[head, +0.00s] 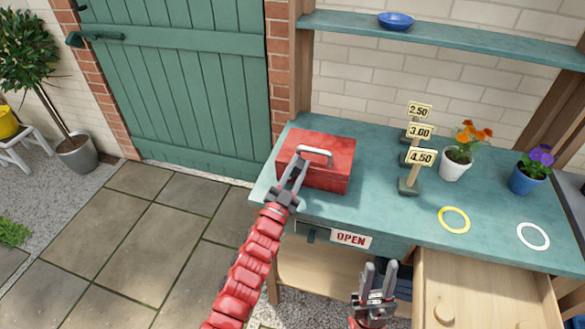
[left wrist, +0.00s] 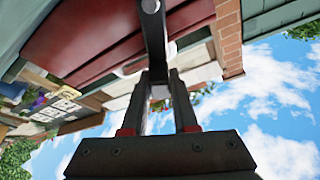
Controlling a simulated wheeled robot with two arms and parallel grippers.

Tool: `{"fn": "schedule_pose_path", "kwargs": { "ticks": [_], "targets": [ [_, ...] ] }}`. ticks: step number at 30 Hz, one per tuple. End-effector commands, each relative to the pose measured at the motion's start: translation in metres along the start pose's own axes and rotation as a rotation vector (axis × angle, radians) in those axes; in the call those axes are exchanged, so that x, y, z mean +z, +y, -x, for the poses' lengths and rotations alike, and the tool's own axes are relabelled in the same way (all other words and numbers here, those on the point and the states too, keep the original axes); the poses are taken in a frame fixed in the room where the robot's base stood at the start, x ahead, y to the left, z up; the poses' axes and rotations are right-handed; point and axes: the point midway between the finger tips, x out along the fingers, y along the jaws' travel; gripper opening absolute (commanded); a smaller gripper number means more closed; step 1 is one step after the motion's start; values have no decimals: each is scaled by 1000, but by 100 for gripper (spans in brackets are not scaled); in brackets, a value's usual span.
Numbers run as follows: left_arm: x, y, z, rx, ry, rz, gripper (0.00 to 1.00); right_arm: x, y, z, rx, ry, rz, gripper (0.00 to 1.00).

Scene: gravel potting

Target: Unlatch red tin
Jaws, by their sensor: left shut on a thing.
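The red tin (head: 337,172) stands at the left end of the teal bench, with its lid down and a pale metal handle (head: 316,152) on top. My left gripper (head: 300,165) reaches over the tin's front left, its fingertips at the left end of the handle. I cannot make out a latch; the gripper hides part of the front. My right gripper (head: 380,266) is open and empty in front of the bench.
A price sign stand (head: 408,187), a white pot (head: 455,165) and a blue pot (head: 525,180) stand right of the tin. A yellow ring (head: 454,220) and a white ring (head: 533,236) lie on the bench (head: 380,215). A drawer (head: 480,290) stands open below.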

Motion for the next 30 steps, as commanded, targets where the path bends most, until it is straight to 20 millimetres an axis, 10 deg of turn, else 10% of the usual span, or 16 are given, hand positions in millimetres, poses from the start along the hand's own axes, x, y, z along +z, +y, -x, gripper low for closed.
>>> {"fn": "schedule_pose_path", "kwargs": {
  "ticks": [26,27,30],
  "targets": [
    [1,14,1,73,1,-174,0,1,0,8,0,0,0,34],
    [1,14,1,73,1,-174,29,1,0,8,0,0,0,34],
    [1,14,1,73,1,-174,47,1,0,8,0,0,0,34]
  ]
}}
